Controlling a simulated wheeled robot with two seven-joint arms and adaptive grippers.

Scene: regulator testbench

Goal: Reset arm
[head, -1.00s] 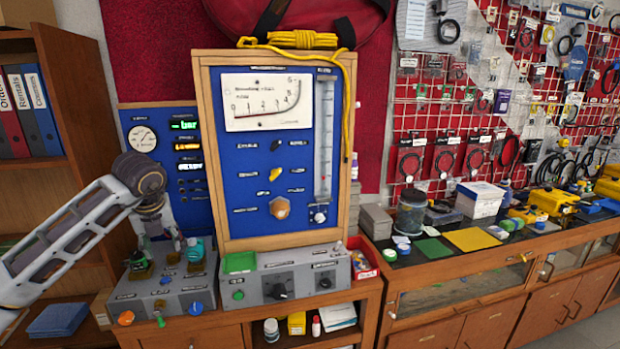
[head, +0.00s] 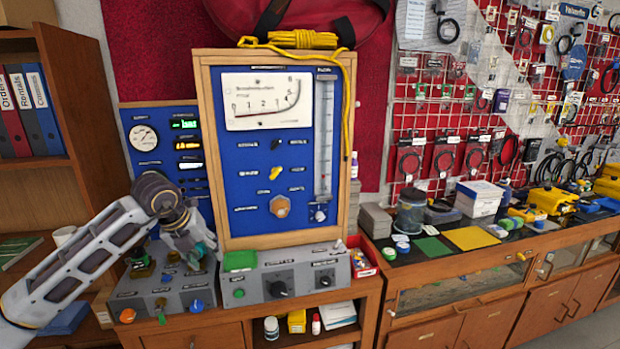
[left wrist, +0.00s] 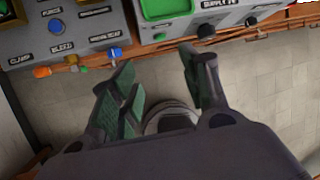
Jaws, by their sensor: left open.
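My left gripper (head: 192,250) hangs over the grey control box with knobs and knobbed valves (head: 165,293), at the lower left of the test bench. In the left wrist view its two green-padded fingers (left wrist: 160,82) are spread apart with nothing between them. That view looks down past the front edge of the bench to the floor. The fingers appear in front of the bench edge, between the control box (left wrist: 60,25) and the supply box (left wrist: 215,15). My right gripper is in neither view.
The blue regulator panel (head: 275,150) in its wooden frame stands just right of my left gripper. The grey supply box (head: 285,273) sits below it. A wooden bookcase (head: 80,130) is at left. A counter with jars and boxes (head: 450,262) runs to the right.

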